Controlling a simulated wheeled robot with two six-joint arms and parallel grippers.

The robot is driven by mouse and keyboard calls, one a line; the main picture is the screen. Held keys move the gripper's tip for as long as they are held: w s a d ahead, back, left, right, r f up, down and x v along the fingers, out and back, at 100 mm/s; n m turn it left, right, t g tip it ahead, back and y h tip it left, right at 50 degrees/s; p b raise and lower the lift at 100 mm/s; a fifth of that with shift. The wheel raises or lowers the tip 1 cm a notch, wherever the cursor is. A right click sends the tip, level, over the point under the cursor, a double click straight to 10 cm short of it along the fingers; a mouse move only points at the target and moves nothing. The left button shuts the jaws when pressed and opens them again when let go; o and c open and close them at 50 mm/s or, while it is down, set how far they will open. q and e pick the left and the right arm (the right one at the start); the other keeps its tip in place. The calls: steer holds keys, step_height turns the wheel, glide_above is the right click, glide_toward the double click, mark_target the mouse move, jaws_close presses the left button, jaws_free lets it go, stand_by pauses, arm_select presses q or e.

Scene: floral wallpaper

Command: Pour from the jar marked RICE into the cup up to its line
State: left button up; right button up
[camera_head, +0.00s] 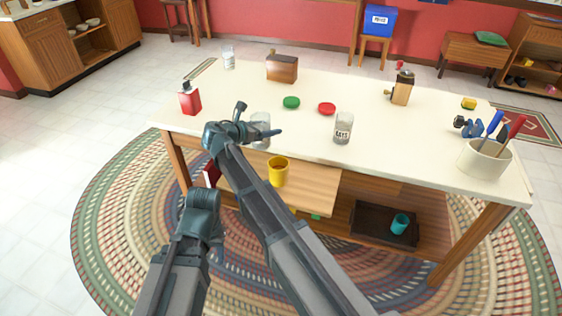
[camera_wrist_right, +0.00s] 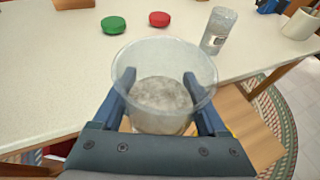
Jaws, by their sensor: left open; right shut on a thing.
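My right gripper (camera_head: 258,122) is shut on an open clear jar (camera_wrist_right: 165,85) with pale grey-white contents. It holds the jar roughly upright near the table's front edge; no label on it shows. A yellow cup (camera_head: 278,172) stands on the wooden board at the table's front, below and right of this jar. No line on the cup can be made out. Another clear jar (camera_head: 343,128) with dark lettering stands to the right, and one more jar (camera_head: 228,58) at the back left. My left gripper (camera_head: 214,238) is low at the left, open, its fingers hard to see.
Green lid (camera_head: 291,102) and red lid (camera_head: 327,109) lie on the white table (camera_head: 375,150). A red tin (camera_head: 190,98), brown box (camera_head: 282,68), grinder (camera_head: 402,88) and utensil crock (camera_head: 484,160) stand around. A teal cup (camera_head: 400,223) is on the lower shelf.

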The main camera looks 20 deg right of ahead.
mark_target(269, 144)
steer(key=shift+f+b, duration=3.5)
steer(key=shift+f, duration=0.1)
steer(key=shift+s+d+r+m+t, duration=0.2)
steer(key=shift+s+r+m+t, duration=0.2)
steer(key=shift+s+d+r+m+t+y, duration=0.15)
steer(key=shift+s+r+m+t+y, duration=0.4)
steer(key=shift+m, duration=0.35)
steer(key=shift+w+f, duration=0.1)
steer(key=shift+w, duration=0.1)
steer(key=shift+s+h, duration=0.1)
steer(key=shift+h, duration=0.15)
steer(key=shift+s+d+r+m+t, duration=0.15)
steer(key=shift+r+m+t, duration=0.55)
steer(key=shift+m, duration=0.5)
